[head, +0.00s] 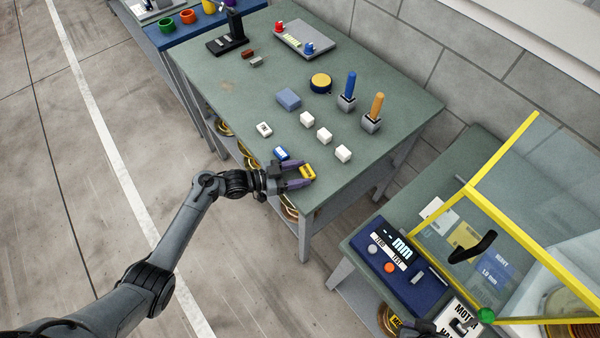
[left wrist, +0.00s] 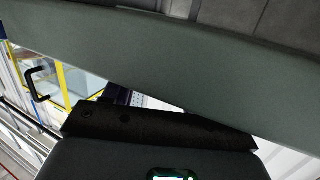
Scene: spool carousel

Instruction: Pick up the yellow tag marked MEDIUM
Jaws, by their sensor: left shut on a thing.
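The yellow tag (head: 308,171) is at the front edge of the green-topped table (head: 240,105), between the purple-grey fingertips of my left gripper (head: 303,177). My left gripper is shut on it, reaching in from the left. The marking on the tag is too small to read. A blue and white tag (head: 281,153) lies just behind the gripper, and a white tag with a dark mark (head: 264,129) lies farther left. The left wrist view shows a broad grey-green slab and a dark part of my gripper; the yellow tag cannot be made out there.
Several white blocks (head: 325,135), a blue block (head: 288,99), a yellow round thing (head: 320,83) and blue and orange handles (head: 376,105) in grey holders stand behind. At right are a blue gauge panel (head: 403,262) and a yellow-framed clear guard (head: 500,215).

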